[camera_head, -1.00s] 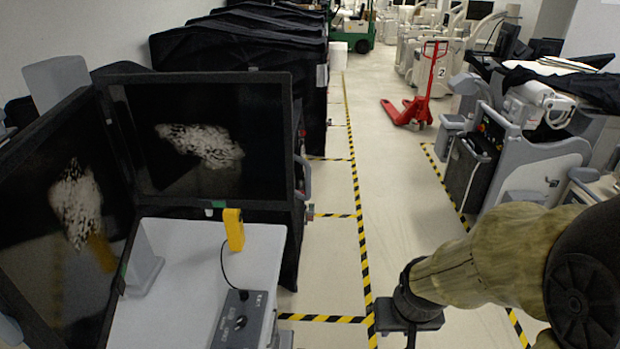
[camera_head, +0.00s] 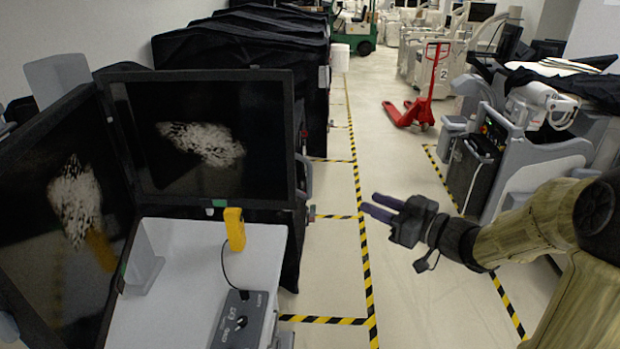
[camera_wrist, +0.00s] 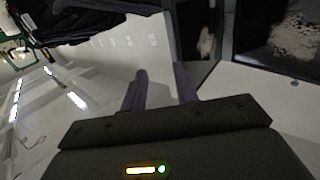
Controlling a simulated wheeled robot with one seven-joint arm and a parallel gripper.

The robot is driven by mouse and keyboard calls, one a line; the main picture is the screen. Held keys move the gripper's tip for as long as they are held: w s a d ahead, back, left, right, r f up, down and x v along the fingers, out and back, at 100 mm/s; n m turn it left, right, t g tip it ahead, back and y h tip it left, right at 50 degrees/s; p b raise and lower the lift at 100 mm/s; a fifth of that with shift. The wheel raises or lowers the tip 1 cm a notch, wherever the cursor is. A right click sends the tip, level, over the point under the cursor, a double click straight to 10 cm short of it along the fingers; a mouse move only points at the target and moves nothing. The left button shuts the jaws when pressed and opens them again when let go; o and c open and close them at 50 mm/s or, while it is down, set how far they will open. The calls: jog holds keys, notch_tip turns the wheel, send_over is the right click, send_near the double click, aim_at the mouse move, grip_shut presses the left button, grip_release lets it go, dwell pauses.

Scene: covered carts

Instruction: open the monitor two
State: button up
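Two dark monitors stand at an angle to each other on a grey cart at the left of the head view. One monitor (camera_head: 205,135) faces me and the other monitor (camera_head: 68,215) stands at the far left, turned inward. I cannot tell which is monitor two. Both screens show a pale speckled patch; parts of them also show at the top right of the wrist view (camera_wrist: 285,38). My gripper (camera_head: 372,205) is in the aisle, right of the cart and apart from both monitors. Its two fingers are spread with a gap between them, and nothing is between them.
The cart top (camera_head: 190,265) carries a yellow handheld device (camera_head: 234,229) on a cord and a grey control box (camera_head: 243,318). Black covered carts (camera_head: 240,60) stand behind. A red pallet jack (camera_head: 425,95) and a grey machine (camera_head: 530,150) are to the right. The aisle floor is mostly clear.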

aim_at(310, 177)
jog(key=shift+s+a+r+n+g+y, duration=0.15)
jog(key=shift+s+r+n+g+y, duration=0.15)
jog(key=shift+s+r+n+y, duration=0.25)
jog(key=p+x, duration=0.5)
jog(key=x, duration=1.2)
jog(key=shift+w+a, duration=0.1)
jog(key=shift+a, duration=0.15)
grip_shut()
